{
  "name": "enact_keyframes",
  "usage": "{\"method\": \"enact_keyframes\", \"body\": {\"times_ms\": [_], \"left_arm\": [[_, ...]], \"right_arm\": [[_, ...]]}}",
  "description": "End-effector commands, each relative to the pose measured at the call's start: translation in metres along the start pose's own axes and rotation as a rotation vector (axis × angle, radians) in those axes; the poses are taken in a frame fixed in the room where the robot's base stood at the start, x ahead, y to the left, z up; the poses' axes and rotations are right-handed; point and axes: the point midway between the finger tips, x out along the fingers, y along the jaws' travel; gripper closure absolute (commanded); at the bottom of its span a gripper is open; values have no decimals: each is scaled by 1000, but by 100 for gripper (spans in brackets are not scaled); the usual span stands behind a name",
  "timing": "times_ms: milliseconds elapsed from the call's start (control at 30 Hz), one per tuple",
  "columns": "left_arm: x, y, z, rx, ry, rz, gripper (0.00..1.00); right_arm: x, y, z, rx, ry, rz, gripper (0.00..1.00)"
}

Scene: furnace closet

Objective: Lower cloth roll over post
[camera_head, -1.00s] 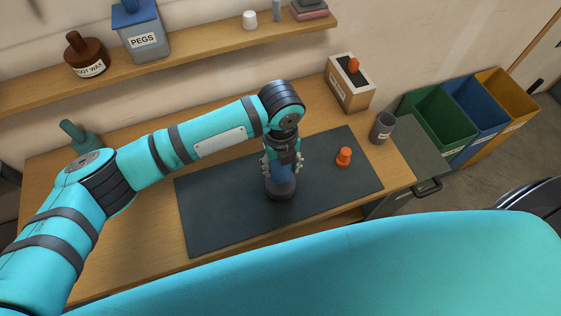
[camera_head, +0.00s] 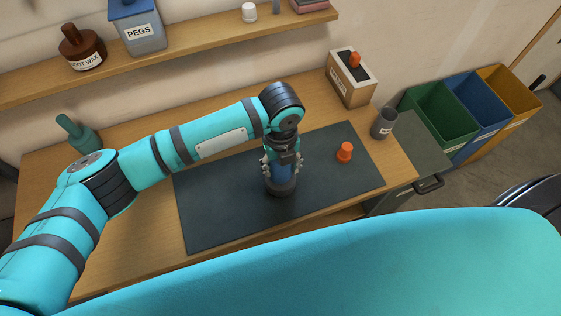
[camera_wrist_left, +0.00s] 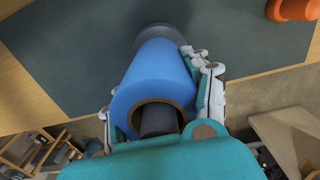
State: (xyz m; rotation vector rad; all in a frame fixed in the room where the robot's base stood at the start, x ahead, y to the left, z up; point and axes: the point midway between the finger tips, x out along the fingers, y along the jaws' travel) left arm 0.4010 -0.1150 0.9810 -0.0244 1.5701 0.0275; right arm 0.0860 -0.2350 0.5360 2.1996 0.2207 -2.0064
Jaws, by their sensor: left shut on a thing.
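My left gripper (camera_head: 282,162) comes down from above and is shut on the blue cloth roll (camera_head: 281,174). In the left wrist view the roll (camera_wrist_left: 158,78) has a brown core, and the dark post (camera_wrist_left: 158,121) shows inside its near opening, so the roll is around the post. The post's dark round base (camera_head: 280,188) stands on the dark mat (camera_head: 225,208). The roll's lower end is close to this base; I cannot tell whether they touch. My right gripper is out of view.
An orange peg-like piece (camera_head: 345,152) stands on the mat to the right. A grey cup (camera_head: 384,123) and a wooden box (camera_head: 350,85) with an orange piece are near the table's right end. A green bottle (camera_head: 77,135) stands at the left. The mat's left part is clear.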

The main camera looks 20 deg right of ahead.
Motion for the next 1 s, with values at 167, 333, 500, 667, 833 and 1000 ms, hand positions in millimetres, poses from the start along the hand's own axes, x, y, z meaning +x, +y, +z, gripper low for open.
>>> {"method": "enact_keyframes", "body": {"times_ms": [167,333,500,667,833,1000], "left_arm": [[5,0,0,0,0,0,85],[6,0,0,1,-1,0,85],[-1,0,0,1,0,-1,85],[-8,0,0,0,0,-1,85],[-15,0,0,0,0,-1,85],[-22,0,0,0,-1,-1,85]], "right_arm": [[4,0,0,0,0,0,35],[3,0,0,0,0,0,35],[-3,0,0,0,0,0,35],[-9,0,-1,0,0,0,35],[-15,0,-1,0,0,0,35],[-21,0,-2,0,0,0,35]]}}
